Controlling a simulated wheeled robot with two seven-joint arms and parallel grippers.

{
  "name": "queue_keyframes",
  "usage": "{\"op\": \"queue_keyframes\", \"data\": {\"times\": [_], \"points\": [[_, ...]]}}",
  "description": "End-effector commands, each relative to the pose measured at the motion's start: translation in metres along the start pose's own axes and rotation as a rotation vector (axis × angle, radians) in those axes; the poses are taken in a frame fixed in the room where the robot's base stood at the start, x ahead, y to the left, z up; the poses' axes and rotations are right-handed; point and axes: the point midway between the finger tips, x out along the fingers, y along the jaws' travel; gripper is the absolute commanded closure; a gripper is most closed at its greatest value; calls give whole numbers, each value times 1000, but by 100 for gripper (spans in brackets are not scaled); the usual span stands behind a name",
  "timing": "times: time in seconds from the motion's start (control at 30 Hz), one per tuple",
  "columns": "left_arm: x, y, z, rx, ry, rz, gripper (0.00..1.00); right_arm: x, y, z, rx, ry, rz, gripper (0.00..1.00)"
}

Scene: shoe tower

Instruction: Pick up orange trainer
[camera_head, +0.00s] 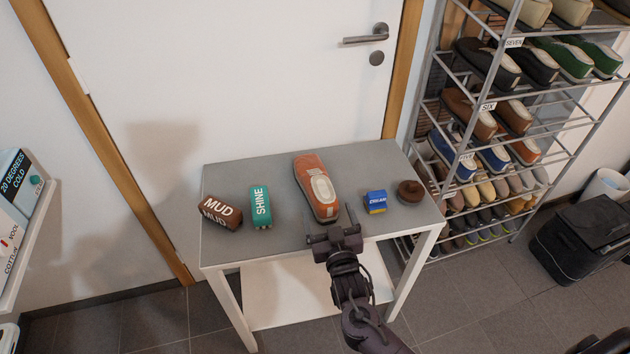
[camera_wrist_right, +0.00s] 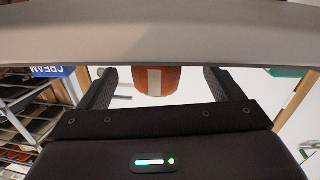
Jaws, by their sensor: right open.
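The orange trainer (camera_head: 308,172) lies on the grey table (camera_head: 225,177), sole down. Its pale opening faces up and its near end points toward the table's front edge. My right gripper (camera_head: 331,220) is at that front edge, open and empty, with its fingers on either side of the trainer's near end. In the right wrist view, the trainer's orange end with a pale stripe (camera_wrist_right: 155,82) shows between the two spread fingers (camera_wrist_right: 164,90). I cannot tell how far the fingertips are from it. My left gripper is not in view.
A blue CREAM box (camera_head: 375,202) and a round brown item (camera_head: 410,191) lie right. A shoe rack (camera_head: 487,107) stands right of the table.

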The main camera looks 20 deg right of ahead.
Motion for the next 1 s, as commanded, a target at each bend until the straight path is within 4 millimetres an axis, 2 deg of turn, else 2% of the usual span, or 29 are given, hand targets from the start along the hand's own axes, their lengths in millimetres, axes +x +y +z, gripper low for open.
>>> {"op": "queue_keyframes", "data": {"times": [0.17,0.4,0.67,0.77,1.0], "points": [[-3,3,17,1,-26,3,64,24,-1,-3,0,1,1,13],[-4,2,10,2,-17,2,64,54,-2,-2,0,1,0,13],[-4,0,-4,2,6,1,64,57,-2,0,0,-1,0,13],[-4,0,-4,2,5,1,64,57,-2,-1,0,-1,0,24],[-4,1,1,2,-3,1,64,57,-2,0,0,-1,0,55]]}}
